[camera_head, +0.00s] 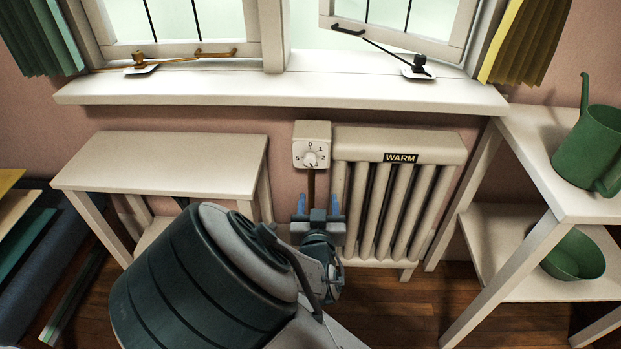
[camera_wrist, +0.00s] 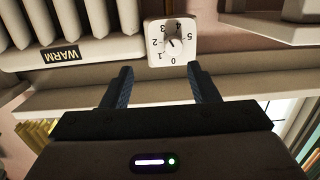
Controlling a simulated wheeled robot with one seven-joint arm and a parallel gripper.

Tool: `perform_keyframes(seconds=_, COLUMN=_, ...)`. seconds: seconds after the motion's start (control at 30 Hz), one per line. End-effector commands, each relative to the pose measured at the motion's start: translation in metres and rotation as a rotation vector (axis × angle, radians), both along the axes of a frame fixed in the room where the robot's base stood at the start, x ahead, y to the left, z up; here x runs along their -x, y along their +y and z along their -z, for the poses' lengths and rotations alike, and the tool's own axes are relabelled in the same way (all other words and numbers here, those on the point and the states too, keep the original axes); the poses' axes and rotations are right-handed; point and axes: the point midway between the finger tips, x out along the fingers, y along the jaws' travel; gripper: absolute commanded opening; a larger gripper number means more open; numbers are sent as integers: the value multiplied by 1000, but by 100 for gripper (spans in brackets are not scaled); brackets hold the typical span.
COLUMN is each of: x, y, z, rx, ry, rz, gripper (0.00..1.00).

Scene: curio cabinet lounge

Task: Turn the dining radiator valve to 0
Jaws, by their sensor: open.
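The radiator valve is a white square box with a round knob (camera_head: 310,159) and numbers around it, 0 at the top. It sits on a brown pipe (camera_head: 311,187) at the left end of the white radiator (camera_head: 400,148), which has a WARM label. The valve knob (camera_wrist: 173,44) appears upside down in the wrist view, with 0 at the bottom. A dark mark shows on the knob, but I cannot tell surely which number it points to. My gripper (camera_head: 318,205) is open and empty below the valve. In the wrist view my gripper (camera_wrist: 160,70) has its fingers short of the dial, apart from it.
A window sill (camera_head: 280,91) juts out above the valve. A white side table (camera_head: 160,165) stands left, and white shelves (camera_head: 540,150) with a green watering can (camera_head: 588,145) and bowl (camera_head: 575,258) stand right. Wall shows between side table and valve.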

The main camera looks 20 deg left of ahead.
Motion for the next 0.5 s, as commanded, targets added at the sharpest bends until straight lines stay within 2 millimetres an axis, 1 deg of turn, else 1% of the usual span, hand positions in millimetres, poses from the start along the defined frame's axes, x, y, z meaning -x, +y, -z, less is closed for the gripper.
perform_keyframes(seconds=0.03, x=5, y=7, z=4, rx=4, ry=-37, rz=-21, gripper=54)
perform_keyframes(seconds=0.13, x=8, y=13, z=0, rx=2, ry=-84, rz=-39, gripper=54)
perform_keyframes(seconds=0.27, x=2, y=18, z=-2, rx=-1, ry=-102, rz=-45, gripper=54)
perform_keyframes(seconds=0.37, x=-12, y=21, z=-2, rx=-2, ry=-103, rz=-44, gripper=54)
perform_keyframes(seconds=0.5, x=-39, y=30, z=-1, rx=-1, ry=-102, rz=-44, gripper=54)
